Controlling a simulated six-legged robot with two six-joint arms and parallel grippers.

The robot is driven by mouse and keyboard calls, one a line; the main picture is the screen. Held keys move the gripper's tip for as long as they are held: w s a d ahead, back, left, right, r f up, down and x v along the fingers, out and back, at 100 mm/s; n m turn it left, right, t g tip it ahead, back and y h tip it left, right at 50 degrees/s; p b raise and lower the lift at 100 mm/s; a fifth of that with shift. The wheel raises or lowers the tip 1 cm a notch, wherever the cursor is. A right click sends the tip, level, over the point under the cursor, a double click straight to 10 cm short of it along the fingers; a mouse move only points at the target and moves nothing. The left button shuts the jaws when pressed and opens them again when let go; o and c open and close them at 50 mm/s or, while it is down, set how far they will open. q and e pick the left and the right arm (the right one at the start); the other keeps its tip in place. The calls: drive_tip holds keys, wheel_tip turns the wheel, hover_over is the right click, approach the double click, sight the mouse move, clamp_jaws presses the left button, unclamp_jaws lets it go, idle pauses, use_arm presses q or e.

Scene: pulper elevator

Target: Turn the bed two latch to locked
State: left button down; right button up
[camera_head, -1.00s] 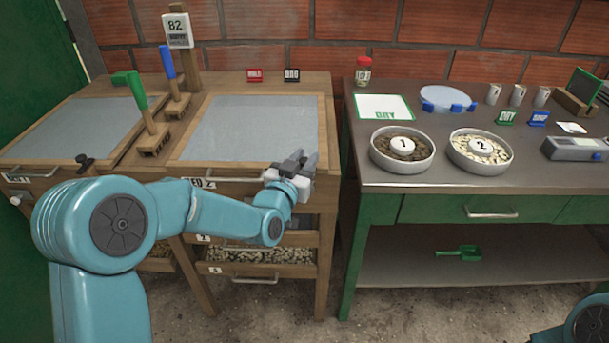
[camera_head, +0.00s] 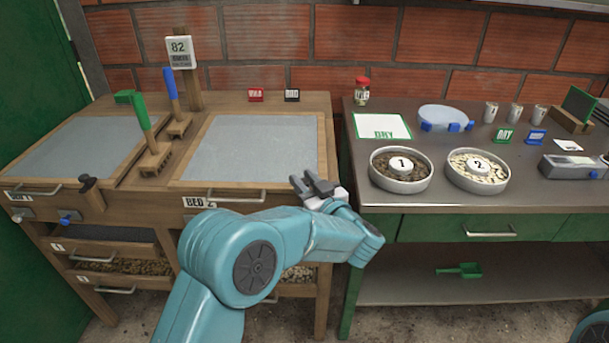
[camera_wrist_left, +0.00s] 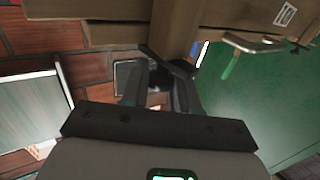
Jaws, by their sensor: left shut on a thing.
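Bed two (camera_head: 250,150) is a wooden frame with a grey screen and a "BED 2" label (camera_head: 198,202) on its front. My left gripper (camera_head: 312,183) is at the right front corner of bed two. In the left wrist view, the gripper's fingers (camera_wrist_left: 160,82) are closed on a dark rounded piece, apparently the bed two latch (camera_wrist_left: 159,73). The fingers hide most of the latch, so its exact turn cannot be told. In the head view the latch is hidden behind the gripper. My right gripper is not in view.
Bed one (camera_head: 75,150) stands to the left with a black latch (camera_head: 87,182) at its right front corner. Brushes with green (camera_head: 139,112) and blue (camera_head: 171,90) handles stand between the beds. The metal table (camera_head: 440,200) with two bowls is close on the right.

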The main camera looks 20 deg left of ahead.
use_arm(q)
drive_tip(key=shift+r+n+g+y+p, duration=0.2)
drive_tip(key=shift+n+g+y+p, duration=0.55)
drive_tip(key=shift+n+g+y, duration=0.5)
drive_tip(key=shift+n+g, duration=0.25)
drive_tip(key=shift+g, duration=0.3)
drive_tip(key=c, duration=0.9)
unclamp_jaws()
drive_tip(key=shift+a, duration=0.1)
drive_tip(key=shift+c, duration=0.2)
drive_tip(key=shift+f, duration=0.15)
